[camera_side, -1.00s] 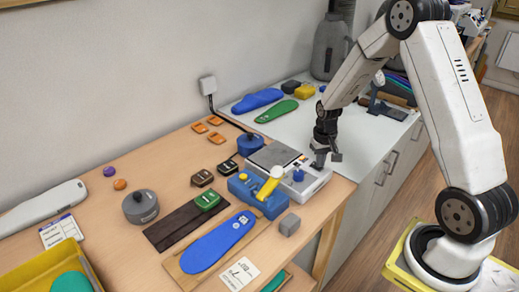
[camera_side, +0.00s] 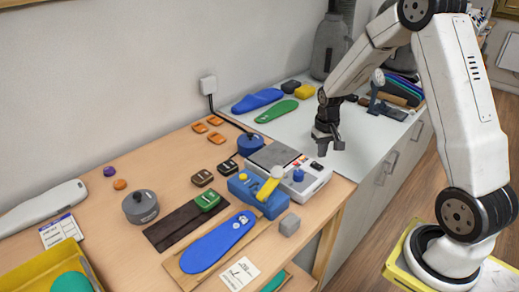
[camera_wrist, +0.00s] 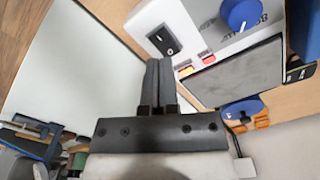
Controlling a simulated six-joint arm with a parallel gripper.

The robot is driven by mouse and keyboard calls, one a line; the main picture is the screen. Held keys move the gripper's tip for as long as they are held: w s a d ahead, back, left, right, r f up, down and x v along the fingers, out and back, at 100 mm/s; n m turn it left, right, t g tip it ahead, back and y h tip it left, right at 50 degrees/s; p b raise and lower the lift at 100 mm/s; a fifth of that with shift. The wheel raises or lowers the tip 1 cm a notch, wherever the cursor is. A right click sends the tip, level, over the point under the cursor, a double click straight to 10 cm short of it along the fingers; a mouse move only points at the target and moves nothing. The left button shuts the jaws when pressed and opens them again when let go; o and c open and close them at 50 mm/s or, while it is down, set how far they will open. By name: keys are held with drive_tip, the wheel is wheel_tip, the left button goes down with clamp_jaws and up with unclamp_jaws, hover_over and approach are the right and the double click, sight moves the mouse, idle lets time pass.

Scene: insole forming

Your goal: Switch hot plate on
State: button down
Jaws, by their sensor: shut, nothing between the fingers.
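The hot plate (camera_side: 310,181) is a white box with a dark grey heating surface (camera_side: 272,156) and a blue knob (camera_side: 298,175). It sits at the right end of the wooden table. In the wrist view, a black rocker switch (camera_wrist: 164,40) is on its white top, beside small red markings (camera_wrist: 207,58); I cannot tell its position for certain. The blue knob (camera_wrist: 240,12) and grey surface (camera_wrist: 238,72) also show there. My gripper (camera_side: 329,145) is shut and empty, above and beside the hot plate's right end. Its fingertips (camera_wrist: 158,65) appear just below the switch in the wrist view.
A blue fixture with a yellow handle (camera_side: 268,185) stands in front of the hot plate. Insoles (camera_side: 276,111) lie on the white counter (camera_side: 350,150).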

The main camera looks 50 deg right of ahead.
drive_tip(key=shift+r, duration=1.6)
drive_tip(key=shift+a+r, duration=0.1)
drive_tip(key=shift+a, duration=0.4)
drive_tip(key=s+a+r+n+t, duration=0.1)
drive_tip(key=s+a+n, duration=0.2)
drive_tip(key=s+a, duration=0.2)
drive_tip(key=s+a+r+n+t, duration=0.1)
drive_tip(key=s+a+n, duration=0.2)
drive_tip(key=a, duration=0.9)
drive_tip(key=shift+s+a+t, duration=0.25)
drive_tip(key=shift+s+t, duration=0.05)
drive_tip(key=shift+s, duration=0.65)
